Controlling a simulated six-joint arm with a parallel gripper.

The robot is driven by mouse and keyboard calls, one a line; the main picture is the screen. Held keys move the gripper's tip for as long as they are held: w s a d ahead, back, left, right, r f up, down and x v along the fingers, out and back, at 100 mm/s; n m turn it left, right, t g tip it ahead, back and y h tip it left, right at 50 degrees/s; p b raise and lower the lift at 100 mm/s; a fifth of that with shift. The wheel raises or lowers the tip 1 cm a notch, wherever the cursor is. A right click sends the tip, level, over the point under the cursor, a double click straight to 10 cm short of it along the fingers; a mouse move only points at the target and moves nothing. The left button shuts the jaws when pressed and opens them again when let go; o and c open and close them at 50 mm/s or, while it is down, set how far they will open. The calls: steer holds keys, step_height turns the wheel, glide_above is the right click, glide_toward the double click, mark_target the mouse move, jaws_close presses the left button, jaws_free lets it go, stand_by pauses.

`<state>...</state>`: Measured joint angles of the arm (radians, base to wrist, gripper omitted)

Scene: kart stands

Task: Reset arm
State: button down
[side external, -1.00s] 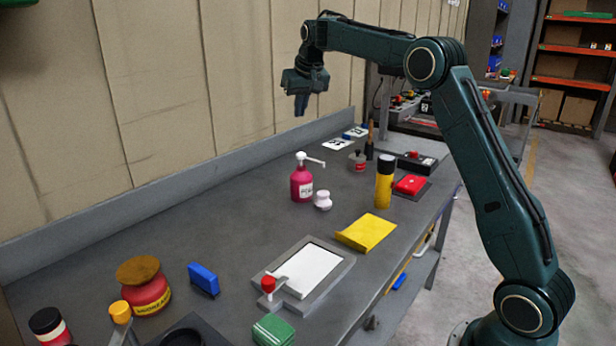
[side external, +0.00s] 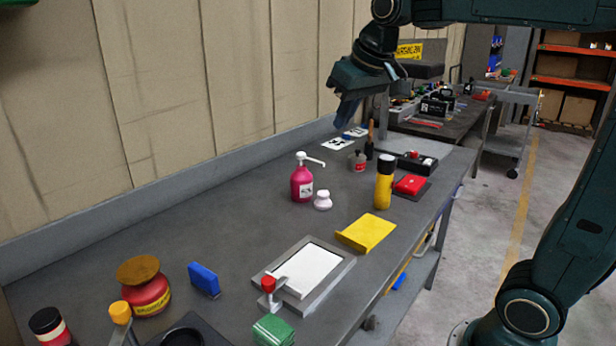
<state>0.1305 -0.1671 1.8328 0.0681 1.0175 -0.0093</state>
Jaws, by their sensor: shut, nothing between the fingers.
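My gripper (side external: 346,110) hangs in the air above the back of the workbench, near the wall, with its fingers pointing down. It is shut and empty. It is apart from everything on the bench. My arm reaches in from the right, and its upper part runs out of the top of the view. The grey workbench (side external: 240,236) stretches below, with its objects standing clear of my gripper.
A pink pump bottle (side external: 302,184), a yellow and black can (side external: 384,182), a yellow pad (side external: 366,233) and a framed white plate (side external: 306,270) stand on the bench. A blue block (side external: 204,279) and a red jar (side external: 147,290) are at left. The panelled wall (side external: 160,90) limits room behind.

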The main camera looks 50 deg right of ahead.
steer(key=s+a+f+n, duration=0.1)
steer(key=s+a+f, duration=0.2)
steer(key=s, duration=0.6)
steer(key=s+a+f+n+y, duration=0.1)
steer(key=s+a+f, duration=0.2)
steer(key=s+f, duration=0.4)
steer(key=s, duration=0.2)
steer(key=shift+s+t, duration=0.3)
steer(key=shift+s, duration=0.1)
